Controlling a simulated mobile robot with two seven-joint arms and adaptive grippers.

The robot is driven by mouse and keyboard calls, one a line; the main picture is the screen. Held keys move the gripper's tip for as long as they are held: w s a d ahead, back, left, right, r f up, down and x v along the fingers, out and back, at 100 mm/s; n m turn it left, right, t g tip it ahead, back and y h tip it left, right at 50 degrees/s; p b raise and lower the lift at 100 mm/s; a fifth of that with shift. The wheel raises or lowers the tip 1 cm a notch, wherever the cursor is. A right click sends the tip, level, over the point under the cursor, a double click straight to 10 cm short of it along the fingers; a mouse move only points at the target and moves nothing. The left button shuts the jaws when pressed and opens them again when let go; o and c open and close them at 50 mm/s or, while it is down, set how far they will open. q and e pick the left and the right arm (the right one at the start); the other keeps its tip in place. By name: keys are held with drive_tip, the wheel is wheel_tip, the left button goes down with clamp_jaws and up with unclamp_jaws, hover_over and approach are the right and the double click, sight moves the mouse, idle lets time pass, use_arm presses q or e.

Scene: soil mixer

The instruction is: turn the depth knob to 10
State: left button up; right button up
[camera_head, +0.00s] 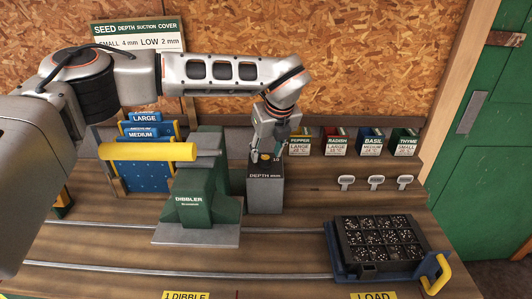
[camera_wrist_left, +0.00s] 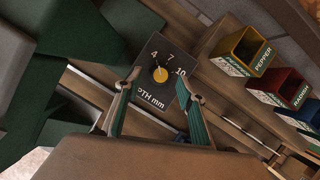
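The depth box (camera_head: 265,190), a grey block labelled "DEPTH mm", stands right of the green dibbler (camera_head: 195,195). A small dark pointer on the knob seems to point toward the 4. My left gripper (camera_head: 268,152) is just above the box top. In the wrist view its two fingers (camera_wrist_left: 159,80) are apart, one on each side of the knob, with gaps visible. Contact with the knob is not seen. My right gripper is out of view.
Pepper (camera_head: 300,142), radish (camera_head: 336,142), basil and thyme seed boxes stand right of the depth box. Small white-topped scoops lie before them. A black cell tray (camera_head: 380,245) sits at the right on the rails. The dibbler's yellow handle (camera_head: 150,151) is close left.

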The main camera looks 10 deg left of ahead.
use_arm(q)
drive_tip(key=shift+x, duration=0.8)
drive_tip(key=shift+w+f, duration=0.15)
drive_tip(key=shift+f, duration=0.05)
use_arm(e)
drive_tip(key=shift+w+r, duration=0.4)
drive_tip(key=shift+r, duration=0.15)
use_arm(q)
drive_tip(key=c, duration=1.1)
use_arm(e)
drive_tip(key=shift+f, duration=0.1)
